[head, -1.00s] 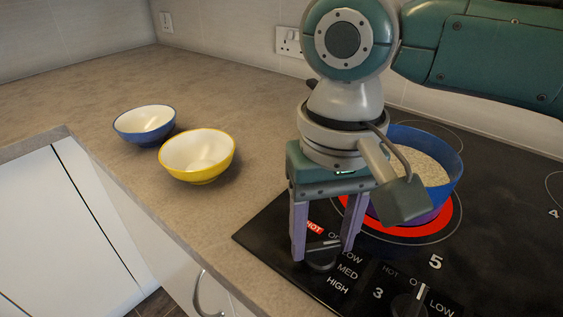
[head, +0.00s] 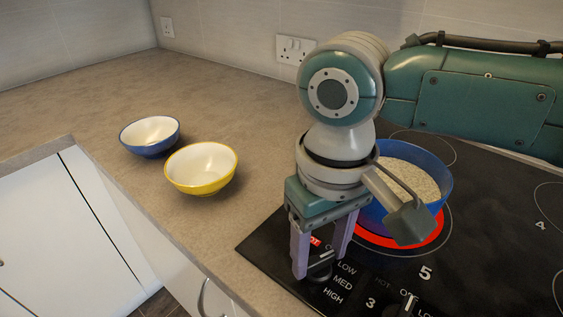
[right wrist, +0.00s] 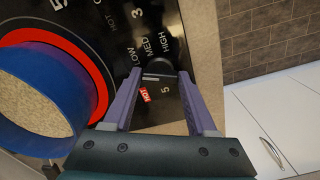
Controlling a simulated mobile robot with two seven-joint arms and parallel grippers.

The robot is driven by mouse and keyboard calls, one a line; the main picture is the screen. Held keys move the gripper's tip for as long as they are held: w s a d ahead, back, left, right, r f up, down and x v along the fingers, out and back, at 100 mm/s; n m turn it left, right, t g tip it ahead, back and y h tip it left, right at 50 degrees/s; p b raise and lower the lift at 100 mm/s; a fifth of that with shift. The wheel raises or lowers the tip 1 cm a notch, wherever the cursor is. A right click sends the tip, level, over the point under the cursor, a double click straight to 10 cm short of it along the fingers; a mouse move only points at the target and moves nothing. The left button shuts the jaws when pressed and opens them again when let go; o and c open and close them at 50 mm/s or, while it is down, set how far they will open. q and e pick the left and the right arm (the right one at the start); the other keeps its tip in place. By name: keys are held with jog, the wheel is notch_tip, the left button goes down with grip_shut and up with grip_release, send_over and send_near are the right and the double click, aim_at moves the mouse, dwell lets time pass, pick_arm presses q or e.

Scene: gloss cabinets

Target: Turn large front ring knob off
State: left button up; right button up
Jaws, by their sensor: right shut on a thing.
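The front ring knob (head: 320,270) is a small dark round knob beside the LOW, MED and HIGH marks on the black hob. My right gripper (head: 319,265) points down over it, and its purple fingers stand on either side of the knob. In the right wrist view the knob (right wrist: 160,67) sits between the fingertips (right wrist: 158,76), with a pale pointer line on it. The fingers partly hide the knob and its off mark. The large front ring (head: 430,238) glows red, and a red HOT label (right wrist: 145,94) is lit. My left gripper is out of view.
A blue pan (head: 440,190) with grainy pale contents stands on the glowing ring, close to my right gripper. Another knob (head: 408,306) is nearer the front. A yellow bowl (head: 201,182) and a blue bowl (head: 150,148) stand on the worktop to the left.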

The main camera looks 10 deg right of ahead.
aim_at(319, 258)
jog(key=shift+r+n+p, duration=0.15)
jog(key=shift+n+p, duration=0.6)
jog(key=shift+n, duration=0.45)
jog(key=shift+n+p, duration=0.45)
jog(key=shift+n, duration=0.65)
jog(key=o, duration=1.4)
jog(key=shift+c, duration=0.2)
notch_tip(319, 258, up, 10)
jog(key=p, duration=0.1)
jog(key=shift+p, duration=0.35)
jog(key=shift+f, duration=0.2)
